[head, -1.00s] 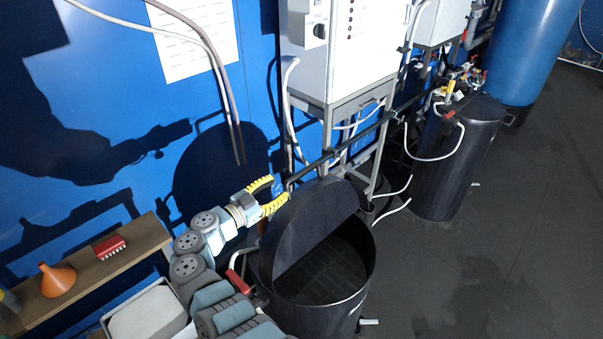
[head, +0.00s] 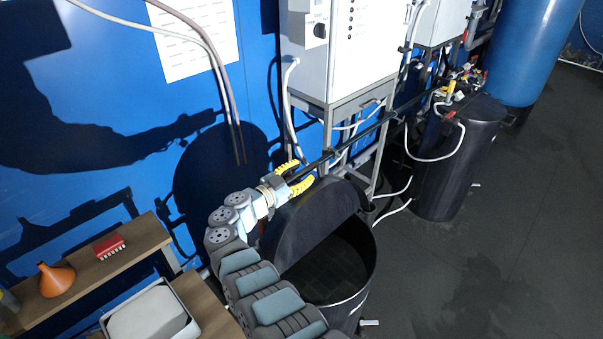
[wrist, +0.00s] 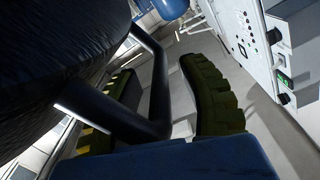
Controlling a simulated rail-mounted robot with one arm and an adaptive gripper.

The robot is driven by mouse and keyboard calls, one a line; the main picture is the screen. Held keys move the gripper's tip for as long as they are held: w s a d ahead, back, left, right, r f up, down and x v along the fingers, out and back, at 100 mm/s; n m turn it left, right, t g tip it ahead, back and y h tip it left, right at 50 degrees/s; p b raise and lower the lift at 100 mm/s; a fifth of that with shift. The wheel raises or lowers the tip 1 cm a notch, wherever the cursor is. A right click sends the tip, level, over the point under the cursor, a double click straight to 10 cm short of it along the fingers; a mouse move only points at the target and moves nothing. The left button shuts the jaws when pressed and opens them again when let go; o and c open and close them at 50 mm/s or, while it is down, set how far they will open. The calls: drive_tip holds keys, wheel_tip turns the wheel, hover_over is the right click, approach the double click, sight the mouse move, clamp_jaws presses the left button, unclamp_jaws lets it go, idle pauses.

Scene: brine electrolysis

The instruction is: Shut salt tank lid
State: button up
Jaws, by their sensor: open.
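The black salt tank (head: 352,310) stands at the lower middle of the head view, its mouth partly uncovered. Its black lid (head: 322,226) is raised and tilted up on the wall side. My gripper (head: 302,172), with yellow fingers, is open behind the lid's upper edge. In the wrist view, the dark lid (wrist: 50,60) fills the upper left. A black bent bar (wrist: 158,95), apparently the lid's handle, runs between the fingers of my gripper (wrist: 163,85). Whether it touches either finger I cannot tell.
A grey-white control cabinet (head: 350,45) on a metal frame stands just behind the gripper.

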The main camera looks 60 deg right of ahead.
clamp_jaws()
drive_tip(key=shift+s, duration=0.1)
